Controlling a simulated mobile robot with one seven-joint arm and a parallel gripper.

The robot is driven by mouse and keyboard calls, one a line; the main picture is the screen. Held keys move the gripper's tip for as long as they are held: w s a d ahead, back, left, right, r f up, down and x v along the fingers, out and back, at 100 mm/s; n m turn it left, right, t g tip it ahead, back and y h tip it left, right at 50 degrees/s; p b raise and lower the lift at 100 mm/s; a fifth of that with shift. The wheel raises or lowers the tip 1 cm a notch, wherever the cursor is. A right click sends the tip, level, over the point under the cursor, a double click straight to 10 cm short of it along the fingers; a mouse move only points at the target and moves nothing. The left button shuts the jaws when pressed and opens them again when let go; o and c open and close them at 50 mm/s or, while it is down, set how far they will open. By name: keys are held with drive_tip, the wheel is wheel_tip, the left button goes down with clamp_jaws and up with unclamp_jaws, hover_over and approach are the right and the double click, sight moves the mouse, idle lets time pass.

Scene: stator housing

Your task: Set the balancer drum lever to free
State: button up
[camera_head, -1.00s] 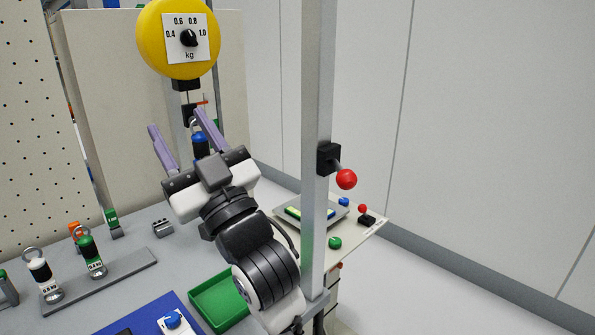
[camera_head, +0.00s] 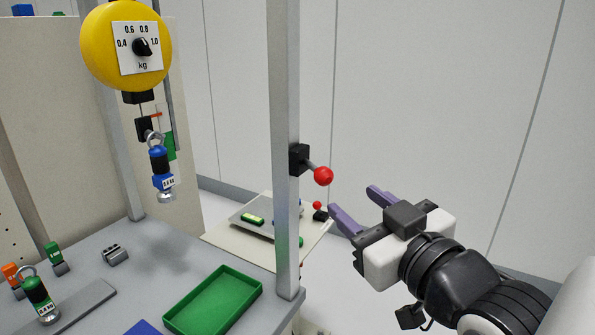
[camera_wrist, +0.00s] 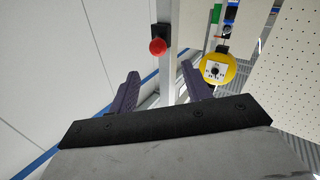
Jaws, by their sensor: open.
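The yellow balancer drum (camera_head: 126,45) hangs at the upper left with a kg dial on its face. A blue weight (camera_head: 160,168) hangs from the hook below it. A lever with a red ball knob (camera_head: 323,176) sticks out from a black block (camera_head: 299,160) on the grey post. My gripper (camera_head: 355,208) is open and empty, below and to the right of the red knob, apart from it. In the wrist view the red knob (camera_wrist: 158,46) lies ahead, beyond and between my fingers (camera_wrist: 160,92), and the yellow drum (camera_wrist: 216,69) is to its right.
The grey upright post (camera_head: 285,110) stands between the drum and my gripper. A green tray (camera_head: 212,300) and a green weight (camera_head: 40,295) are on the bench. A side shelf with a scale (camera_head: 262,217) and a small red-knobbed switch (camera_head: 318,206) lies behind the post.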

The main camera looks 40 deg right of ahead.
sight(316, 170)
drive_tip(key=p+x, duration=0.2)
drive_tip(key=x, duration=0.4)
drive_tip(key=p+x, duration=0.2)
drive_tip(key=x, duration=0.5)
drive_tip(key=shift+w+d+f, duration=0.2)
drive_tip(key=shift+d, duration=0.05)
clamp_jaws()
